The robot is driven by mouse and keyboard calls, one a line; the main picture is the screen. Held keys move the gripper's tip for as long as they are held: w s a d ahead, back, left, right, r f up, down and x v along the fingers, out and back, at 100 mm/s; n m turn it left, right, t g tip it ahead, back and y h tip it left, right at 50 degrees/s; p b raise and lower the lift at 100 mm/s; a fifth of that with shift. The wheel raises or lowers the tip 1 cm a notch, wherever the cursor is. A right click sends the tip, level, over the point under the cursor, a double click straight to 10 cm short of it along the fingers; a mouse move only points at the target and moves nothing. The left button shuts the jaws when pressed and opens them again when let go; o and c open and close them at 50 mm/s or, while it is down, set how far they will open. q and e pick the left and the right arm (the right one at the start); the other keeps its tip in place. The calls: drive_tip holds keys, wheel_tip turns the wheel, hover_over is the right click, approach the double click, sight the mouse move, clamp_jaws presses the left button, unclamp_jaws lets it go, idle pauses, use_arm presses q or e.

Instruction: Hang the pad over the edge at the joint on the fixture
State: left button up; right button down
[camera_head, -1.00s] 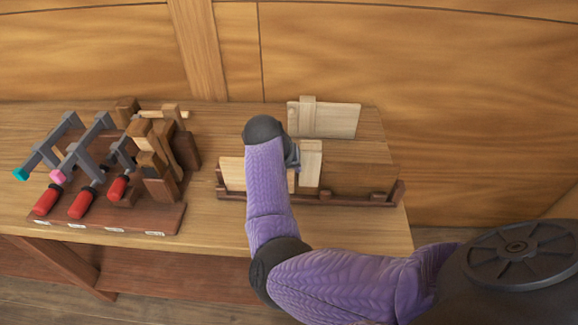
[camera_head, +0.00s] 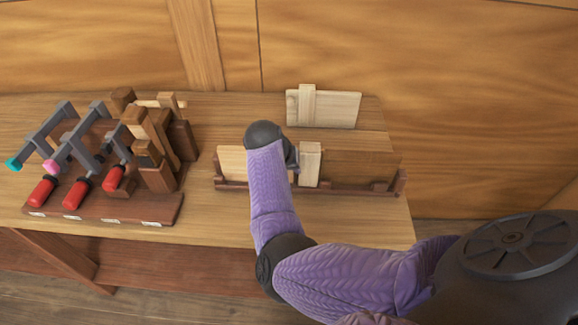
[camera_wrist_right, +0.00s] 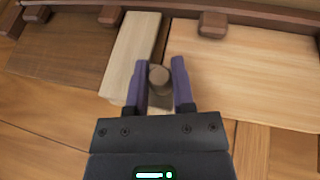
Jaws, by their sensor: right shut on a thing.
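The pad is a pale wooden block (camera_head: 309,163) at the front of the fixture, upright where a light plank meets a darker one. Its top stands slightly above the planks. In the right wrist view the pad (camera_wrist_right: 132,55) lies across the seam beside my fingers. My right gripper (camera_wrist_right: 161,80) is shut around a round brown knob close against the pad, apparently its grip. The fixture has a light plank (camera_wrist_right: 250,75), a dark plank (camera_head: 362,165) and a dark front rail (camera_head: 350,189). My wrist hides part of the joint. My left gripper is out of view.
A pale board (camera_head: 335,109) with a similar block over its edge stands behind the fixture. At left, a dark rack (camera_head: 105,206) holds several red-handled clamps and wooden pieces. Bare bench top (camera_head: 225,112) lies between; a panelled wall closes the back.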

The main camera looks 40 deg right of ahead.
drive_tip(key=c, duration=0.8)
unclamp_jaws()
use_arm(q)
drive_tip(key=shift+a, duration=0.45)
use_arm(e)
drive_tip(key=o, duration=0.4)
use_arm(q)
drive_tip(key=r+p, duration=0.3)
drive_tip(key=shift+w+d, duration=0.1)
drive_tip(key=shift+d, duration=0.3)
use_arm(e)
drive_tip(key=v, duration=1)
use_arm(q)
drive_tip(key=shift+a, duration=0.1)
